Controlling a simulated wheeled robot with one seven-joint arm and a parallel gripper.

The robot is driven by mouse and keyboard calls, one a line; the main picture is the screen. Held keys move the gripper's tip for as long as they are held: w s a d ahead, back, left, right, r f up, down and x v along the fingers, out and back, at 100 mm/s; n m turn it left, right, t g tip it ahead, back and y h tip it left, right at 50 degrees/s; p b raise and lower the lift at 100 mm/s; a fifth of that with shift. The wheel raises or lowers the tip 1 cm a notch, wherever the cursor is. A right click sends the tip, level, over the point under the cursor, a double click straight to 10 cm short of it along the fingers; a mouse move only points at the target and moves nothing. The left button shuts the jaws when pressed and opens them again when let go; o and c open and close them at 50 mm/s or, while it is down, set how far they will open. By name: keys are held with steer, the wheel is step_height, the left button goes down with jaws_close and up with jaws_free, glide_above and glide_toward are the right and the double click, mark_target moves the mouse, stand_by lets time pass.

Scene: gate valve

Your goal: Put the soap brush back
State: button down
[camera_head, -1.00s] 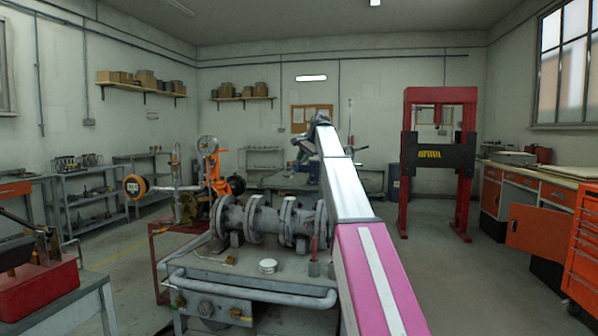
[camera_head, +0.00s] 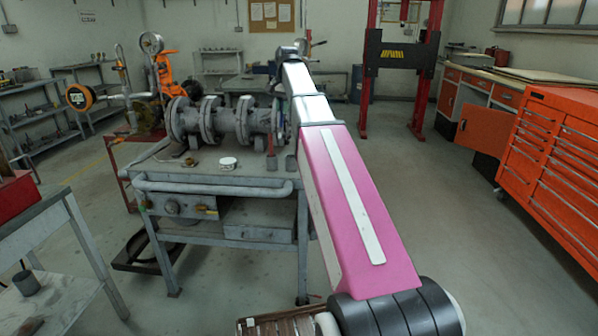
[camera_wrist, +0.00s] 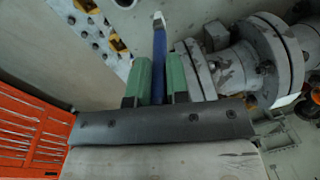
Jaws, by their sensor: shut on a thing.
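In the wrist view my gripper (camera_wrist: 158,80) is shut on a slim blue piece with a whitish tip, which looks like the soap brush (camera_wrist: 159,55). The green fingers press it from both sides, and the tip sticks out beyond them. Its lower part is hidden between the fingers. In the head view my arm reaches past the right end of the grey flanged valve assembly (camera_head: 218,120), and the brush cannot be made out there.
A thin red upright item (camera_head: 271,140) stands by the cup. An orange tool cabinet (camera_head: 560,165) is at the right, with a red press (camera_head: 425,75) behind. A grey table (camera_head: 40,225) is at the front left. Floor right of the bench is clear.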

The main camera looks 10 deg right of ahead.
steer(key=s+d+f+g+h, duration=0.1)
steer(key=s+d+f, duration=0.1)
steer(key=f, duration=0.9)
steer(key=shift+s+f, duration=0.4)
steer(key=shift+s, duration=0.35)
steer(key=shift+f, duration=0.15)
steer(key=c, duration=1.1)
jaws_free()
step_height(320, 180, up, 12)
